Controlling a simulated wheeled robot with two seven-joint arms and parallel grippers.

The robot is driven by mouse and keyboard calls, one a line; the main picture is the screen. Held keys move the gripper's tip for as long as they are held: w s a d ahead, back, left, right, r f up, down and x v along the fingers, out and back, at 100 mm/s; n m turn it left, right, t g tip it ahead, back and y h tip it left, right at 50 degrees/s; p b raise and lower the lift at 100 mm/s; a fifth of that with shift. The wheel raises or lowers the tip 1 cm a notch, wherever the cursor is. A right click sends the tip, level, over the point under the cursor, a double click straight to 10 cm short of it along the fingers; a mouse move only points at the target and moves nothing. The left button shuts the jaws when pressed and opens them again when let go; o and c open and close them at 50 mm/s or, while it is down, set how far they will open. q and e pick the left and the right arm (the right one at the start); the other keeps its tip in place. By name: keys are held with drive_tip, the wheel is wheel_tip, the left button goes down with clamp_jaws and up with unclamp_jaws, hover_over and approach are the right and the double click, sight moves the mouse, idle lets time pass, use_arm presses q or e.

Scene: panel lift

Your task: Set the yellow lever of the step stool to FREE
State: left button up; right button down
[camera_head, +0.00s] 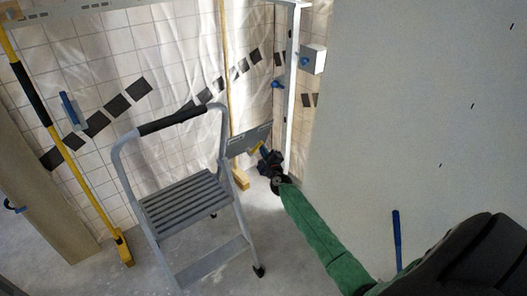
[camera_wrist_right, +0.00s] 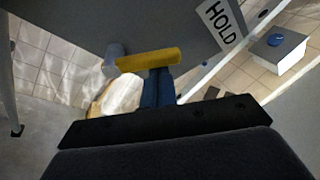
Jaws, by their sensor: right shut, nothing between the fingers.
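The grey step stool (camera_head: 185,196) stands on the floor left of centre in the head view, with a dark-gripped top rail. A grey plate (camera_head: 249,139) sits at its right side and carries the yellow lever (camera_head: 257,147). In the right wrist view the yellow lever (camera_wrist_right: 148,61) lies nearly level, with a HOLD label (camera_wrist_right: 221,22) to its upper right. No FREE label shows. My right gripper (camera_head: 265,155) is at the lever; its blue fingers (camera_wrist_right: 157,88) are shut and empty, just below the lever's bar. Whether they touch it is unclear. My left gripper is not in view.
A large pale panel (camera_head: 420,110) fills the right side. A yellow pole (camera_head: 62,145) with a black grip stands at the left, before the tiled wall (camera_head: 160,60). A white box (camera_head: 312,59) with a blue knob is behind. Floor is clear around the stool's feet.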

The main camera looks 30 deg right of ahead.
sight(253, 153)
drive_tip(key=shift+a, duration=0.1)
drive_tip(key=shift+r, duration=0.15)
drive_tip(key=shift+s+a+r+n+t+h+b, duration=0.2)
drive_tip(key=shift+a+n+t+b, duration=0.65)
drive_tip(key=shift+n, duration=1.3)
drive_tip(key=shift+s+a+r+n+t+h+b, duration=0.2)
drive_tip(key=shift+a+n+t+b, duration=0.6)
drive_tip(key=shift+n, duration=1.3)
drive_tip(key=shift+s+a+r+n+t+h+b, duration=0.15)
drive_tip(key=shift+a+n+t+b, duration=0.3)
drive_tip(key=shift+a+n+b, duration=1.2)
drive_tip(key=shift+d+n+p, duration=0.45)
drive_tip(key=shift+n+p, duration=0.15)
drive_tip(key=shift+r, duration=0.1)
